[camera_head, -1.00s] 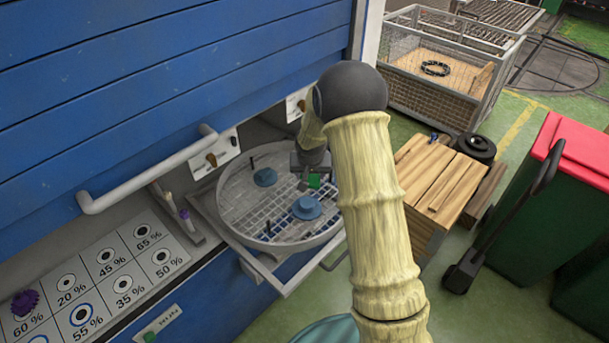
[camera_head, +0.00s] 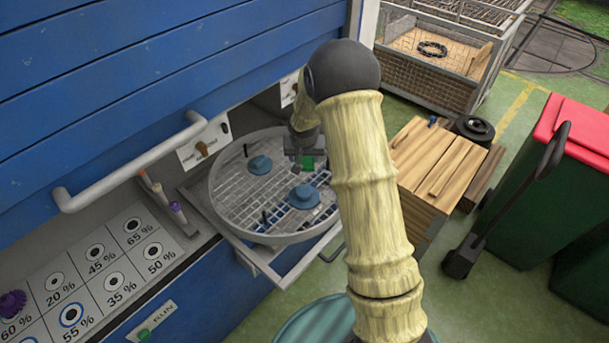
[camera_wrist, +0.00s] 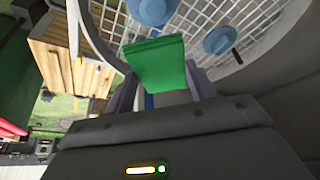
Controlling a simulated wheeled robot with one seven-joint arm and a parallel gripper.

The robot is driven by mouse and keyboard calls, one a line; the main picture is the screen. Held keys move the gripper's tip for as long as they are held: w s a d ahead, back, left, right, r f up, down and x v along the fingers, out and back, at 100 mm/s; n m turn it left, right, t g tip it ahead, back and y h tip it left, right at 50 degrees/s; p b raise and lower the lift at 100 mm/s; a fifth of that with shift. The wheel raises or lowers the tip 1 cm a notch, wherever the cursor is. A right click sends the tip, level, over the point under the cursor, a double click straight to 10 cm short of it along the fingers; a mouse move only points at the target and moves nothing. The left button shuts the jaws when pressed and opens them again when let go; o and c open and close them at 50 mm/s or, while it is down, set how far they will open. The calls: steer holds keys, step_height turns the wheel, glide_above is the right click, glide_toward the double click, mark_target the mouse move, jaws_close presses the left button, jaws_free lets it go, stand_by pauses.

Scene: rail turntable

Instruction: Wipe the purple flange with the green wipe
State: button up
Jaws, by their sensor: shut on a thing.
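My gripper (camera_head: 306,148) is shut on the green wipe (camera_head: 307,162), above the far right part of the round turntable (camera_head: 223,213). In the wrist view the wipe (camera_wrist: 158,65) spreads beyond my fingers and hides part of the grid. Two flange-like pieces stand on the turntable: one at the back left (camera_head: 260,165) and one nearer the front (camera_head: 304,196). Both look blue, and the wipe appears apart from both. A knobbly purple piece (camera_head: 11,303) lies on the marked panel at the far left; I cannot tell whether it is a flange.
Dark pins (camera_head: 265,218) stand on the turntable. The blue shutter with its grey handle (camera_head: 130,165) hangs over the left side. Wooden crate (camera_head: 437,165), wire cage (camera_head: 430,75) and red-lidded green bin (camera_head: 540,170) stand to the right.

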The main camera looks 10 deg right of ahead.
steer(key=b, duration=0.6)
glide_above(299, 194)
steer(key=d, duration=0.2)
step_height(299, 194, down, 7)
steer(key=shift+a+f+b, duration=0.15)
steer(key=shift+f+b, duration=2.25)
steer(key=shift+f, duration=1.1)
steer(key=shift+f+b, duration=0.5)
steer(key=shift+f, duration=0.05)
steer(key=shift+s, duration=0.1)
steer(key=shift+s+a+b, duration=0.65)
steer(key=shift+a+b, duration=0.1)
steer(key=shift+a, duration=0.25)
